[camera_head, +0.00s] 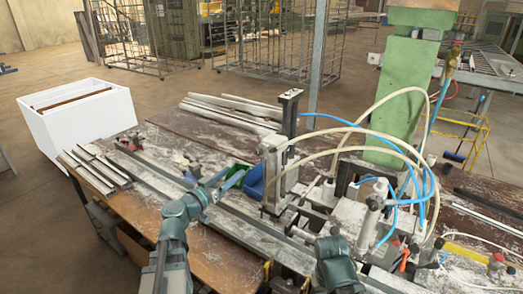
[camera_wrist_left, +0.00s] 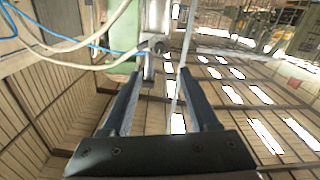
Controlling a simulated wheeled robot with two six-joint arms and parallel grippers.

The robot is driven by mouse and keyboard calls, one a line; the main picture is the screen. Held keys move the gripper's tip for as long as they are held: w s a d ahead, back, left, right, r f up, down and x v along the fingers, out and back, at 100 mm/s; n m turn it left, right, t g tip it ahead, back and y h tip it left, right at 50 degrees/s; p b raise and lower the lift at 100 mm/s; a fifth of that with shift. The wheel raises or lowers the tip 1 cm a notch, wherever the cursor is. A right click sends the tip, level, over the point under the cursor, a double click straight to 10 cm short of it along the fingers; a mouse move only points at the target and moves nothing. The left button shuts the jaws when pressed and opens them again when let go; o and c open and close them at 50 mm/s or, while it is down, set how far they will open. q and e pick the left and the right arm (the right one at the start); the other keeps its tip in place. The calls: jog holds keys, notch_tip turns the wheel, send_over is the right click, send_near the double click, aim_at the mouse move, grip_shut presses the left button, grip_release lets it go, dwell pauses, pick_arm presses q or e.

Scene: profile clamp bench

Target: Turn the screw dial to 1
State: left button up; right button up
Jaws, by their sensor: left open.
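The pneumatic clamp unit (camera_head: 280,172) stands upright on the bench, with a grey body and hoses. Its grey column also shows ahead of my fingers in the left wrist view (camera_wrist_left: 150,62). A small dark round part (camera_wrist_left: 161,46) sits beside that column; I cannot tell if it is the screw dial, and no number is readable. My left gripper (camera_head: 238,174) is left of the clamp unit. In the left wrist view its two dark fingers (camera_wrist_left: 160,74) are apart with nothing gripped. My right arm shows at bottom centre, but its fingers are not visible.
Long profiles (camera_head: 225,108) lie at the back of the bench. Loose blue and cream hoses (camera_head: 380,133) arch over the right side. A white box (camera_head: 75,125) stands at left.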

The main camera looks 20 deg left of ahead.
aim_at(258, 154)
pick_arm(q)
jog(key=x, duration=1.3)
jog(key=shift+w+d, duration=0.15)
jog(key=shift+w, duration=0.2)
grip_shut()
